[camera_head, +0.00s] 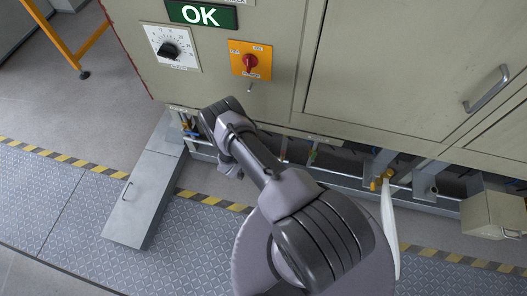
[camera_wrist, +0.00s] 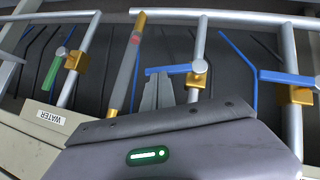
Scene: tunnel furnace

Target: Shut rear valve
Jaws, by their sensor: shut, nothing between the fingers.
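In the wrist view my gripper (camera_wrist: 160,80) is shut and empty. Its fingertips overlap a horizontal blue lever (camera_wrist: 168,70) on the middle brass valve (camera_wrist: 196,80); I cannot tell whether they touch it. To the left, another brass valve (camera_wrist: 76,61) has a green lever (camera_wrist: 54,72) lying along its pipe. To the right, a third brass valve (camera_wrist: 297,95) has a blue lever (camera_wrist: 280,76) across its pipe. Nothing marks which valve is the rear one. In the head view my arm reaches to the pipes under the cabinet, and my fingers are hidden.
The cabinet (camera_head: 375,70) overhangs the pipes. A banded rod (camera_wrist: 125,65) stands just left of my fingers, near a WATER label (camera_wrist: 47,117). In the head view, a grey panel (camera_head: 145,200) stands left, brass fittings (camera_head: 380,180) and a box (camera_head: 493,215) right.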

